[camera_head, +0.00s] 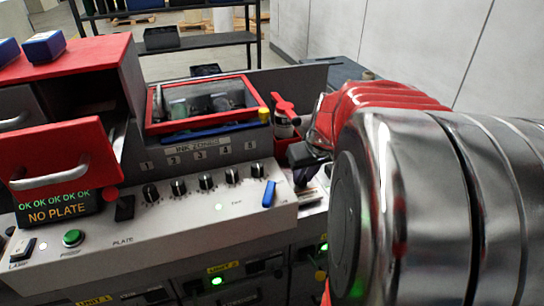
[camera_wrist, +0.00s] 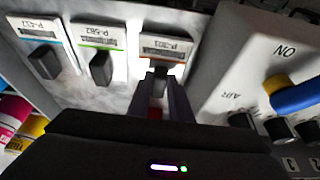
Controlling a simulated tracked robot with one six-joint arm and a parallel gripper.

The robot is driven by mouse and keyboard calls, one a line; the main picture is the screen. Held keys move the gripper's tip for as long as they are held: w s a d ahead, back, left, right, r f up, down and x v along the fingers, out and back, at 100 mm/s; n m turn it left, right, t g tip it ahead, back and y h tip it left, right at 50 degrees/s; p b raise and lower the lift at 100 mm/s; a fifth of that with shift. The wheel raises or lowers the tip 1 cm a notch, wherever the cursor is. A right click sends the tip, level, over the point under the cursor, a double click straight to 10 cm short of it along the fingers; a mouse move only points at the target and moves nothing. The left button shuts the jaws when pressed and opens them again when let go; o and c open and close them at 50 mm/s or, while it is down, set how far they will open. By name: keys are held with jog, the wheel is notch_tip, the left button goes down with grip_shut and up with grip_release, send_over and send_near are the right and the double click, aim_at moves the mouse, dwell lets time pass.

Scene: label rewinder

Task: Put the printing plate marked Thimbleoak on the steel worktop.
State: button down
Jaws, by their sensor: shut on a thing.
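In the wrist view, three pale plates stand in a row, each with a printed label and a black grip. One has a blue stripe (camera_wrist: 45,45), one a green stripe (camera_wrist: 98,48), and one an orange stripe (camera_wrist: 165,48). The labels are too small to read surely, and I cannot make out the name Thimbleoak. My gripper (camera_wrist: 160,88) is shut on the black grip of the orange-striped plate, which is still in line with the others. In the head view my gripper (camera_head: 308,160) is partly hidden by my arm. I cannot surely pick out the steel worktop.
A control panel (camera_head: 240,203) with knobs and a blue lever (camera_head: 269,193) is close left of my gripper. A display (camera_head: 58,208) reads NO PLATE. A red drawer (camera_head: 62,150) is open at left. Pink and yellow containers (camera_wrist: 18,122) show at the wrist view's left edge.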

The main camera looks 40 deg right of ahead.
jog(key=shift+f, duration=0.25)
dwell(0.5)
jog(key=c, duration=1.5)
grip_release()
jog(key=shift+c, duration=0.2)
jog(key=v, duration=1.3)
jog(key=shift+s+r, duration=0.2)
jog(key=shift+r, duration=0.1)
jog(key=shift+a, duration=0.1)
